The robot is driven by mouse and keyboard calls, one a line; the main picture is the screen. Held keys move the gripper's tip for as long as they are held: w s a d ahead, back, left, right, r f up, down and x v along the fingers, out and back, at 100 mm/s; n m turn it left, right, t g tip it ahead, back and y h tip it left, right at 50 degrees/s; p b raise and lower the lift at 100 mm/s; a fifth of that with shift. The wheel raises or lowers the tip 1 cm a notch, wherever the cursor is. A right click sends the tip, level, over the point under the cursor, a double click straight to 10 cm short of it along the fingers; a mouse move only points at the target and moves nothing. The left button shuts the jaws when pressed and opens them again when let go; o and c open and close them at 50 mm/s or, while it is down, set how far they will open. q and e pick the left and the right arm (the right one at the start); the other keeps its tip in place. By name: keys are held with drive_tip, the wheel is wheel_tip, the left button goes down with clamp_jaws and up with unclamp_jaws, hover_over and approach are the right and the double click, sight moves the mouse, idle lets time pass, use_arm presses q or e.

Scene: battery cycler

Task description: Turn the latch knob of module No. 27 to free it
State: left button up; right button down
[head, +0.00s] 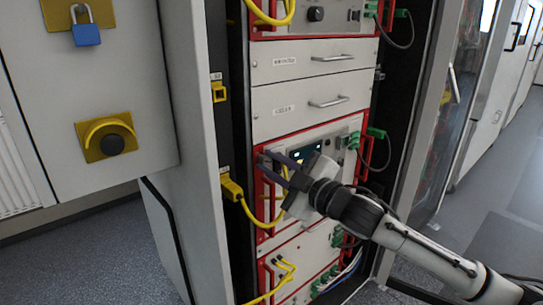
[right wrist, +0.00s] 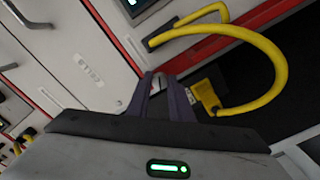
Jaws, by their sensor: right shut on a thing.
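A red-framed module (head: 346,131) with a small dark screen sits in the middle of the open rack. Its number cannot be read. My right gripper (head: 267,166) reaches in from the right across the module's front, its dark purple fingertips at the left edge of the red frame. In the right wrist view the fingers (right wrist: 158,82) are closed on a small part at the red edge, which I take to be the latch knob. The fingers hide most of it, so its turn angle cannot be seen. My left gripper is out of view.
A yellow connector (head: 231,187) with a yellow cable (head: 247,213) hangs just left of the fingers; the cable (right wrist: 278,75) loops close by in the right wrist view. Drawers (head: 290,68) are above. An open glass door (head: 440,130) stands right. A padlocked cabinet (head: 60,120) stands left.

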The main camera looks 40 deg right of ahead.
drive_tip(key=n+p, duration=0.2)
drive_tip(key=n, duration=0.3)
drive_tip(key=shift+n, duration=0.3)
idle(0.4)
drive_tip(key=c, duration=1.6)
unclamp_jaws()
drive_tip(key=shift+s, duration=0.1)
drive_tip(key=shift+s+d, duration=0.2)
drive_tip(key=shift+s, duration=2.35)
drive_tip(key=shift+s+d, duration=0.2)
drive_tip(key=shift+s, duration=2.3)
drive_tip(key=shift+f, duration=0.1)
